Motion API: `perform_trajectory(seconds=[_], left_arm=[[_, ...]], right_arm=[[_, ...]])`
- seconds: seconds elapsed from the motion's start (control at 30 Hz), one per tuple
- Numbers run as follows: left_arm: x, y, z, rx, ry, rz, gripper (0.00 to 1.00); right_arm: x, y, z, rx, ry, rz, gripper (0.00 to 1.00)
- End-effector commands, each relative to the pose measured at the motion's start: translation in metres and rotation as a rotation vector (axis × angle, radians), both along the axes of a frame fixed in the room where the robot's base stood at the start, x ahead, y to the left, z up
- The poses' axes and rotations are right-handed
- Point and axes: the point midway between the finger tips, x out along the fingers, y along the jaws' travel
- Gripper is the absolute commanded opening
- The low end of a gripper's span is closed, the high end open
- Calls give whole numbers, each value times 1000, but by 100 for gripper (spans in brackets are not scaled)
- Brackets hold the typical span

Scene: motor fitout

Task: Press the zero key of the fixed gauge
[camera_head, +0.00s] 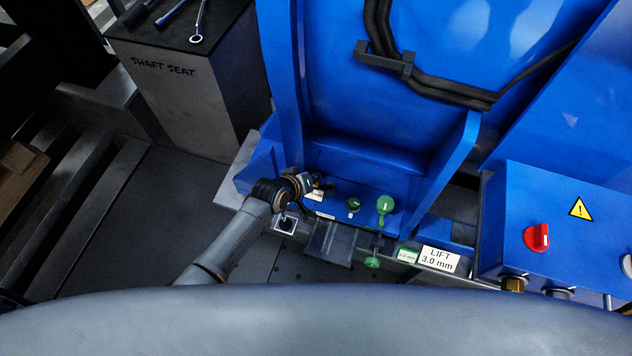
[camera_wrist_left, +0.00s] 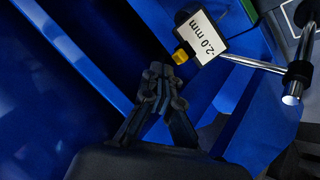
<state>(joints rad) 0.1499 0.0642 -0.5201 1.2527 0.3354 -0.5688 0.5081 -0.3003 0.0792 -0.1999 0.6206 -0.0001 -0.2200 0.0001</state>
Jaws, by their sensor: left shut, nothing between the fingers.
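The fixed gauge (camera_wrist_left: 208,40) shows in the left wrist view as a dark-framed white display on a silver rod. Its tilted display reads 2.0 mm, perhaps with a minus sign. A yellow key (camera_wrist_left: 180,56) sticks out from its near corner. My left gripper (camera_wrist_left: 157,70) is shut and empty, its fingertips just left of and below the yellow key, with a small gap showing in the picture. In the head view my left gripper (camera_head: 303,186) is at the blue motor foot, and the wrist partly hides the gauge (camera_head: 316,194). My right gripper is in neither view.
Close to the left gripper are the blue frame's upright walls (camera_head: 285,80) and green knobs (camera_head: 385,204). A LIFT 3.0 mm label (camera_head: 438,259) and a box with a red switch (camera_head: 537,237) are at right. A SHAFT SEAT stand (camera_head: 190,90) with tools is at left.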

Motion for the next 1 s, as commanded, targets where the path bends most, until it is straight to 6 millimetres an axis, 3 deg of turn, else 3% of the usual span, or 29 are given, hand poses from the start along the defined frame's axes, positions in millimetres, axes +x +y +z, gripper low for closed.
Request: perform_trajectory(seconds=[1.0], left_arm=[[0,0,-8,0,-1,1,0]], right_arm=[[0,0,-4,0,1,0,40]])
